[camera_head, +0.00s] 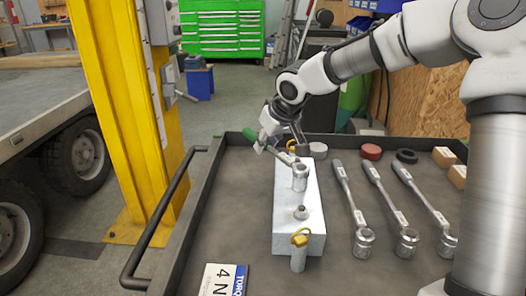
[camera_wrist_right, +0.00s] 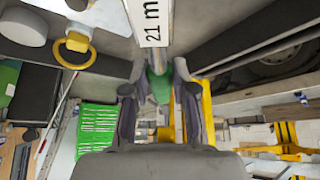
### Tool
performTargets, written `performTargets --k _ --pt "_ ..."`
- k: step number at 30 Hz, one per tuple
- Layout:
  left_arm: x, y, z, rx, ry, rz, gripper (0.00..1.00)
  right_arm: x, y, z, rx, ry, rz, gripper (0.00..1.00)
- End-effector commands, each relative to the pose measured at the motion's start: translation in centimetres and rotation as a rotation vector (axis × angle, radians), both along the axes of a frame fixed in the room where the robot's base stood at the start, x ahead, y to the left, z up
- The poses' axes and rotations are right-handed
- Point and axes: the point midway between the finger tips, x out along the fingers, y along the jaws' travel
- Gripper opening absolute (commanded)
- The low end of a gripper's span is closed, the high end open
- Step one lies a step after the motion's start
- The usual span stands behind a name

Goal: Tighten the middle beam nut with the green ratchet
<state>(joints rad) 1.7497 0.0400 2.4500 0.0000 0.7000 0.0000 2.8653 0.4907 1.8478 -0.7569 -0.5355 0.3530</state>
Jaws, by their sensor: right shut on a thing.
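The green ratchet (camera_head: 299,178) hangs over the far half of the pale metal beam (camera_head: 284,222), its socket head pointing down. My right gripper (camera_head: 277,138) is shut on its green handle; the wrist view shows the handle (camera_wrist_right: 158,86) between the two fingers, with a white "21 m" label (camera_wrist_right: 151,20) beyond. The middle nut (camera_head: 301,212) stands on the beam, just nearer the camera than the socket head. I cannot tell how high the socket is above the beam. My left gripper is out of view.
A post with a yellow ring (camera_head: 300,238) stands at the beam's near end. Three more ratchets (camera_head: 350,205) lie right of the beam on the dark cart top (camera_head: 225,215). A label card (camera_head: 221,279) lies front left. A yellow column (camera_head: 118,110) stands beyond the cart's left handle.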

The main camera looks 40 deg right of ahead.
Motion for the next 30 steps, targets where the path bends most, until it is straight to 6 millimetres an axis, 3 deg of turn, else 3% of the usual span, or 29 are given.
performTargets --k 10,21,30 --pt "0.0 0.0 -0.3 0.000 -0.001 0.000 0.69 0.0 -0.2 0.0 -0.001 -0.002 -0.011 0.00" --pt "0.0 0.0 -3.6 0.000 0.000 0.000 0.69 -0.2 -1.8 -0.2 0.000 -0.004 -0.139 0.00" --pt "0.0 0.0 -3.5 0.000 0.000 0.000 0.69 -0.2 -2.1 0.1 0.000 -0.002 -0.161 0.00"
